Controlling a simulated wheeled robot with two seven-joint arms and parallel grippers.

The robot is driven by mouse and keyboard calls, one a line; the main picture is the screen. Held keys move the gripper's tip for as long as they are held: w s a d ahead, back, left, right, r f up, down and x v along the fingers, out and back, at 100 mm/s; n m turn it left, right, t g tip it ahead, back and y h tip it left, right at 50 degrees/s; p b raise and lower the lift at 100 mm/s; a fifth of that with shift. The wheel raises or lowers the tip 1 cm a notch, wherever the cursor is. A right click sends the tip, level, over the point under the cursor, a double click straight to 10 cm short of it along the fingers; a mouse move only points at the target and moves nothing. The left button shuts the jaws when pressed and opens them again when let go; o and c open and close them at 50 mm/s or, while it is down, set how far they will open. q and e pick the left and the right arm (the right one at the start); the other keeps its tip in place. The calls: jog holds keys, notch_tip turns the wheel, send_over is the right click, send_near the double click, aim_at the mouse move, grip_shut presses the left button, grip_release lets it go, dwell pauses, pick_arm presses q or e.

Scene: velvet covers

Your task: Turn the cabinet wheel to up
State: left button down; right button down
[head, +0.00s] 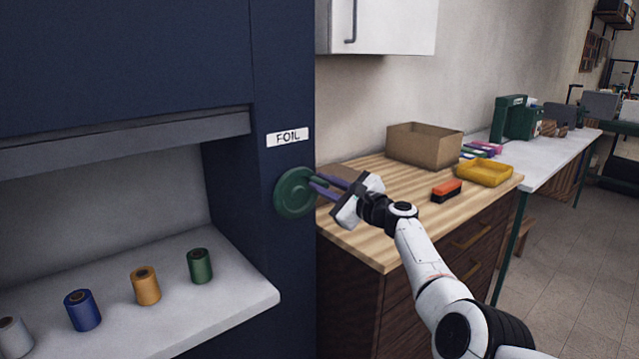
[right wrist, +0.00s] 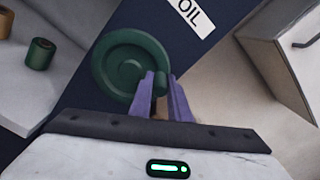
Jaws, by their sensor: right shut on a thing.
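The cabinet wheel (head: 294,193) is a round dark green disc on the narrow front of the dark blue cabinet (head: 283,80), below a white label reading "FOIL" (head: 287,138). My right gripper (head: 318,189) reaches it from the right, with its purple fingers at the wheel's right side. In the right wrist view the wheel (right wrist: 128,66) shows a small knob near its rim, and the purple fingers (right wrist: 163,88) are shut on that knob. The knob is mostly hidden by the fingers. My left gripper is not in view.
A grey-white shelf (head: 235,298) in the cabinet holds several coloured spools, including a green one (head: 200,266). At the right, a wooden counter (head: 365,240) carries a cardboard box (head: 424,146), a yellow tray (head: 484,173) and an orange-and-black brush (head: 446,190). A white wall cabinet (head: 390,28) hangs above.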

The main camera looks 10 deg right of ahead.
jog(key=shift+w+d+f+m, duration=0.15)
jog(key=shift+f+m, duration=0.15)
jog(key=shift+m, duration=0.35)
jog(key=shift+d+f+m, duration=0.15)
jog(key=shift+f+m, duration=0.2)
jog(key=shift+m, duration=0.35)
jog(key=shift+w+d+f+m, duration=0.15)
jog(key=shift+f+m, duration=0.15)
jog(key=shift+m, duration=0.35)
jog(key=shift+s, duration=0.1)
jog(key=c, duration=1.7)
grip_release()
jog(key=shift+o, duration=0.2)
jog(key=p+v, duration=0.5)
jog(key=v, duration=0.5)
